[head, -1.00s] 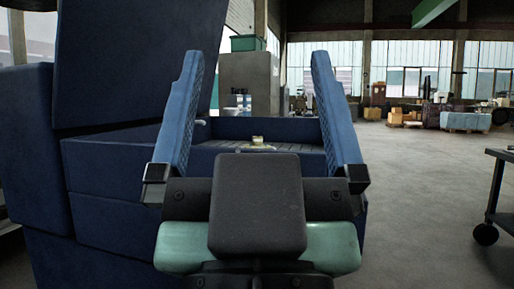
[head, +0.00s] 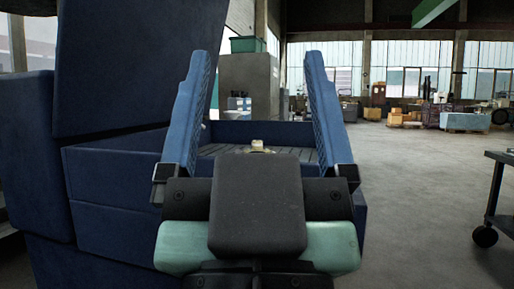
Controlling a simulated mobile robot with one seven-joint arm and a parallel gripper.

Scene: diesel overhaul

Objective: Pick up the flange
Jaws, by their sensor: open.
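My gripper (head: 262,62) is open, its two blue fingers spread wide and pointing forward with nothing between their tips. A small pale, brass-coloured piece (head: 257,145) stands on the dark slatted surface of the blue machine ahead. It shows between the finger bases, just above my gripper's dark body, which hides what lies below it. It may be the flange, but it is too small to be sure. My gripper is apart from it.
The blue machine (head: 110,120) rises close on the left, with a tall panel. Its slatted top (head: 222,150) has raised blue edges. A wheeled dark cart (head: 497,195) stands at the right edge. The concrete floor (head: 420,185) between is clear.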

